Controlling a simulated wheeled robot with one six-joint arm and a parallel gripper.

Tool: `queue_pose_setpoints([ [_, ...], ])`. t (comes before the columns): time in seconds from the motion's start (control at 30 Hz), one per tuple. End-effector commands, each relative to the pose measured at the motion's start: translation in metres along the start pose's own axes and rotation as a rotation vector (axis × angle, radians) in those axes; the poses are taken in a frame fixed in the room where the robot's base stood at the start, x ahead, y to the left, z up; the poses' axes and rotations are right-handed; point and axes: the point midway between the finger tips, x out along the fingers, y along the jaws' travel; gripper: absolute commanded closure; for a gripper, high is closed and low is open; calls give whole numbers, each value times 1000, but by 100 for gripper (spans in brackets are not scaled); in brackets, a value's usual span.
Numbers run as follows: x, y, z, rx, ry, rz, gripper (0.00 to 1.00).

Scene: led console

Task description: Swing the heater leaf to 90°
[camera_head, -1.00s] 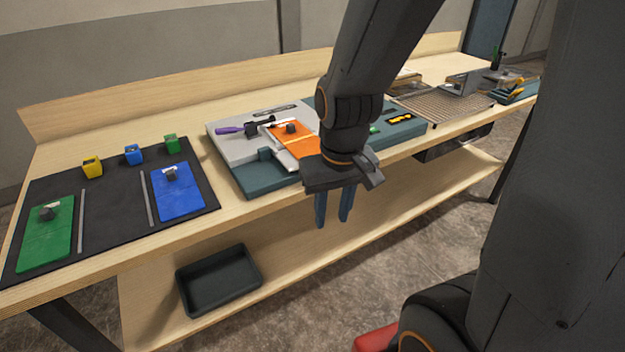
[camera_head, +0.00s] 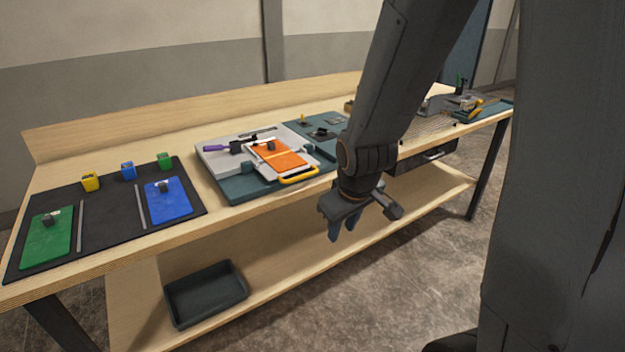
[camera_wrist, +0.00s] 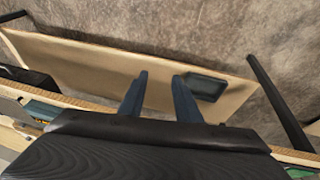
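A light grey fixture (camera_head: 215,157) on a teal base (camera_head: 240,190) sits on the bench in the head view.
A black mat (camera_head: 108,210) at left holds a green plate (camera_head: 47,238) and a blue plate (camera_head: 168,200). Yellow, blue and green blocks stand behind. A dark tray (camera_head: 205,293) lies on the lower shelf. A drawer (camera_head: 428,157) hangs under the bench at right. Floor in front is free.

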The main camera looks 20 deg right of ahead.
Motion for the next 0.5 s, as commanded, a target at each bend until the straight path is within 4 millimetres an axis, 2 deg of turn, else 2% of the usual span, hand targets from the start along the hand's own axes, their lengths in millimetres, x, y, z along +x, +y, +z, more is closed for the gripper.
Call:
queue_pose_setpoints([
  [0.03, 20, 14, -17, -107, 63, 27, 70],
  [0.2, 62, 50, -83, -532, 318, 163, 70],
  [0.33, 83, 65, -125, -830, 506, 302, 70],
  [0.5, 92, 71, -158, -1120, 710, 502, 70],
])
